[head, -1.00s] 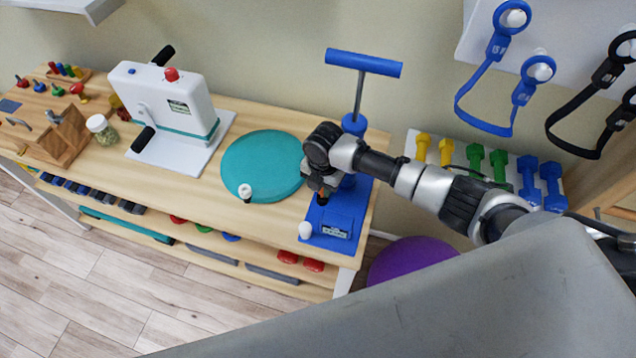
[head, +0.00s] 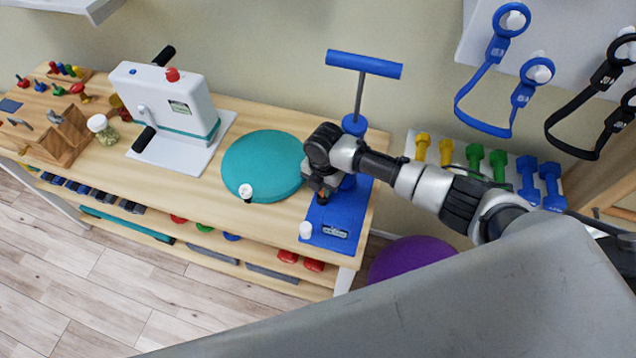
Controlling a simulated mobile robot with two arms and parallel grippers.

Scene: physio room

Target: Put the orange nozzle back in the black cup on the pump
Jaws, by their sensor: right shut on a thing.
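The blue pump stands at the right end of the wooden bench, with its T-handle (head: 364,64) upright and its flat blue base (head: 352,212) on the bench top. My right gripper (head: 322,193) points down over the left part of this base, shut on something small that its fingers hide. My left gripper is out of view.
A teal disc (head: 262,165) lies just left of the pump. A small white-topped piece (head: 246,191) stands at its front edge, and a white cylinder (head: 305,230) at the base's front corner. A white crank machine (head: 165,105) stands further left. Dumbbells (head: 498,165) are at right.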

